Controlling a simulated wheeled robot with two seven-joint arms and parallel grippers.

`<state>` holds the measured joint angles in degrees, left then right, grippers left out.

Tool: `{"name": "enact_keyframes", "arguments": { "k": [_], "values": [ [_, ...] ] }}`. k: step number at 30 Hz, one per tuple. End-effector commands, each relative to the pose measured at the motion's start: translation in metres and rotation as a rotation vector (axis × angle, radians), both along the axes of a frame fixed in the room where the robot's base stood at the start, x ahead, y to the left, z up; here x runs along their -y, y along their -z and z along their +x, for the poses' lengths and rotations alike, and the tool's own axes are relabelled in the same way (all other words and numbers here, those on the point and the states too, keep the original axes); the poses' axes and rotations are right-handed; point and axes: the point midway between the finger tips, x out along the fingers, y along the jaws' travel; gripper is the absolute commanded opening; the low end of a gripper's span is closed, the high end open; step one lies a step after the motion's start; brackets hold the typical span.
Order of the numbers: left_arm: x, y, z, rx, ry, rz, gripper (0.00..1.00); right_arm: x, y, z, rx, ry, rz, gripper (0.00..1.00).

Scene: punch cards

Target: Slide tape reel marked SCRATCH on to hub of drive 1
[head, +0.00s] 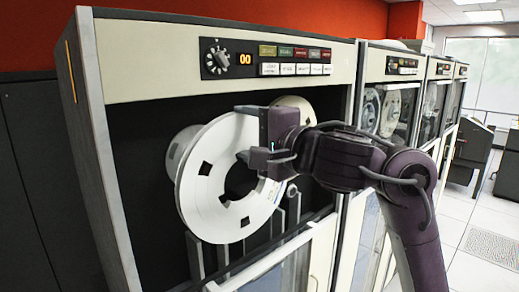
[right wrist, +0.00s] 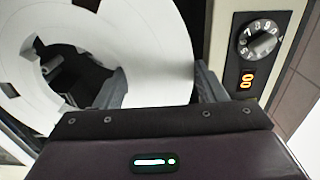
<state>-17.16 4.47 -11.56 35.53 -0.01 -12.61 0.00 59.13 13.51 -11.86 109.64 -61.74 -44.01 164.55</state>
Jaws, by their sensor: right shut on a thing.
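A large white tape reel (head: 205,190) with dark cut-outs and a wide centre hole hangs upright, slightly tilted, in front of the nearest drive's dark bay. My right gripper (head: 262,160) is shut on its upper right rim. The right wrist view shows the reel (right wrist: 150,45) with its edge between the two fingers (right wrist: 163,88). I cannot read any SCRATCH marking. The nearest tape drive (head: 220,85) has a panel with an amber 00 display. The hub is not clearly visible; the held reel covers part of the bay. My left gripper is out of view.
A pale round part (head: 294,106) shows in the bay behind my gripper. The drive's glass door (head: 275,265) is lowered below the reel. More drives (head: 395,95) with reels line the right side. White floor (head: 480,215) is open at the right.

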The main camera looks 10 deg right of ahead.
Motion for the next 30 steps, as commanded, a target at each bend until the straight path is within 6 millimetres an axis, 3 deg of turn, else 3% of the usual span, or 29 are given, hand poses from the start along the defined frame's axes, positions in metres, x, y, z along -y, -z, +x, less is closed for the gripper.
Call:
{"name": "enact_keyframes", "arguments": {
  "k": [6, 15, 30],
  "values": [
    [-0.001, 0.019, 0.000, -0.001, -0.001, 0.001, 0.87, -0.015, 0.001, 0.020, 0.003, 0.000, 0.004, 0.16],
    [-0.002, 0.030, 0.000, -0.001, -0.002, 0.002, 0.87, -0.030, -0.001, 0.040, 0.003, -0.001, 0.002, 0.16],
    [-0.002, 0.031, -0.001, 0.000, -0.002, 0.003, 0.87, -0.034, -0.002, 0.046, 0.004, 0.000, 0.002, 0.16]
  ]
}}
